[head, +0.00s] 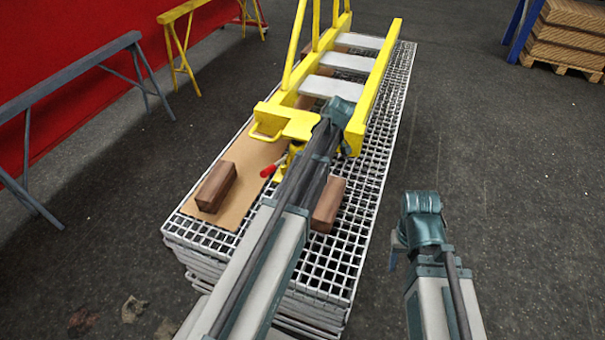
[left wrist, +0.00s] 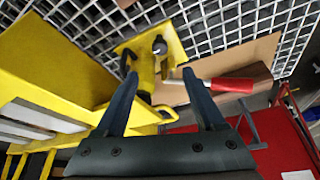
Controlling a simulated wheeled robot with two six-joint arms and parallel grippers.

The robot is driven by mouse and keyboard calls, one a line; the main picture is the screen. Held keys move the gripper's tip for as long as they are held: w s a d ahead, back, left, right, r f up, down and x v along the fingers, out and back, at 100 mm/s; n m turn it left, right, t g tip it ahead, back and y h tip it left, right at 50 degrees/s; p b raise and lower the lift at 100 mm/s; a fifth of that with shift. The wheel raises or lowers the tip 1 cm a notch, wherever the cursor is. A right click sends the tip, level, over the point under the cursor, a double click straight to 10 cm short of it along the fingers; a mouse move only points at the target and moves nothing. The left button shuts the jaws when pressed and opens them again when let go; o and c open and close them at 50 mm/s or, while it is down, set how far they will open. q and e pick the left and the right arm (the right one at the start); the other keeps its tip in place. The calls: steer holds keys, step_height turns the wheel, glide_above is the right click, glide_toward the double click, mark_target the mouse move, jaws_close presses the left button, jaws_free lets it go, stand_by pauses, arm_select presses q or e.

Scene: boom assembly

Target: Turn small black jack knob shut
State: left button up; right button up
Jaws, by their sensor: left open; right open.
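A yellow jack (head: 281,168) with a red-tipped handle (head: 267,171) stands at the near end of a yellow boom frame (head: 360,135). My left arm partly covers it in the head view. In the left wrist view, a small dark round knob (left wrist: 160,46) shows on the yellow jack body, just beyond my left fingertips. My left gripper (left wrist: 160,74) is open, its fingers on either side of the jack body; I cannot tell whether they touch it. The red handle (left wrist: 232,85) lies right of the right finger. My right gripper (head: 396,250) is open and empty, right of the grating.
The stacked metal grating (head: 350,262) carries cardboard (head: 235,205) and wooden blocks (head: 216,187) (head: 328,205). A pallet of boards (head: 567,40) is at the back right. The floor at right is clear.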

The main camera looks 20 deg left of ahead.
arm_select(q)
steer(key=b+x, duration=1.2)
steer(key=x, duration=0.1)
steer(key=shift+w+f+b, duration=0.1)
steer(key=shift+f+b, duration=0.3)
steer(key=shift+c, duration=0.3)
jaws_close()
